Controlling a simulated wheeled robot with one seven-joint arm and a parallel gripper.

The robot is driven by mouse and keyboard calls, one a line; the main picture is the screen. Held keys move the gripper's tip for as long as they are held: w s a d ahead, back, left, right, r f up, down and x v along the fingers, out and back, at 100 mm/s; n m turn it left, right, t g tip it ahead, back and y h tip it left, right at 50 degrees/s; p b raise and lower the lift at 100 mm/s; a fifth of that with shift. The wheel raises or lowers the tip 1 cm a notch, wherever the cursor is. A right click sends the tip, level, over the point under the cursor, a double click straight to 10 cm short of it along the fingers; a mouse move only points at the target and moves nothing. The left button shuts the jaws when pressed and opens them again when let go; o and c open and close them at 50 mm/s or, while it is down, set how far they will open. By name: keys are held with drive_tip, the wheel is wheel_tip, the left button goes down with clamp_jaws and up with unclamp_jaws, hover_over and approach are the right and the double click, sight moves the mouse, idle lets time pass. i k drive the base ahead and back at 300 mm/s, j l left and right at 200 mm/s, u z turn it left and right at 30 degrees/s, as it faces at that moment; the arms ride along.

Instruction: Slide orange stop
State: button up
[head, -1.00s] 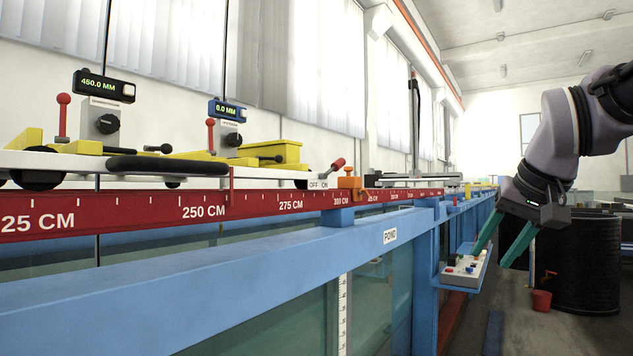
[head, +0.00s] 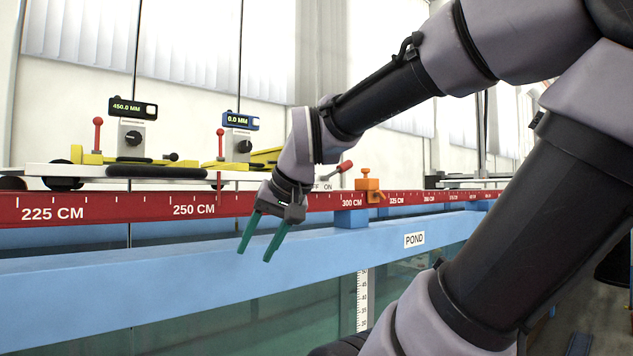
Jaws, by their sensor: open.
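The orange stop (head: 369,184) sits on the red scale rail (head: 120,206), just right of the 300 CM mark, with a small knob on top. My gripper (head: 258,250) has two green fingers, apart and empty. It points down in front of the rail and the blue beam, left of the stop and clear of it. My gripper hides the rail's marks between 250 and 300 CM.
A white carriage (head: 75,170) with yellow parts, red levers and two displays (head: 134,109) stands on the rail to the left. A red-handled ON/OFF lever (head: 344,167) is close to the stop. The blue beam (head: 120,285) with a POND label runs along the front.

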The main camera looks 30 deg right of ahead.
sight(371, 185)
drive_tip(key=l+u, duration=0.15)
drive_tip(key=l, duration=0.3)
drive_tip(key=l+u, duration=0.2)
drive_tip(key=l, duration=0.2)
drive_tip(key=l+u, duration=0.15)
drive_tip(key=l, duration=0.25)
drive_tip(key=k+l+u, duration=0.2)
drive_tip(key=l, duration=0.2)
drive_tip(key=l+u, duration=0.15)
drive_tip(key=l, duration=0.3)
drive_tip(key=k+l+u, duration=0.2)
drive_tip(key=l, duration=0.15)
drive_tip(key=k+l+u, duration=0.15)
drive_tip(key=l, duration=0.25)
drive_tip(key=k+l, duration=0.15)
drive_tip(key=l, duration=0.25)
drive_tip(key=k+l, duration=0.15)
drive_tip(key=l, duration=0.2)
drive_tip(key=k+l, duration=0.15)
drive_tip(key=l, duration=0.25)
drive_tip(key=k+l, duration=0.15)
drive_tip(key=l, duration=0.25)
drive_tip(key=k+l, duration=0.15)
drive_tip(key=l, duration=0.2)
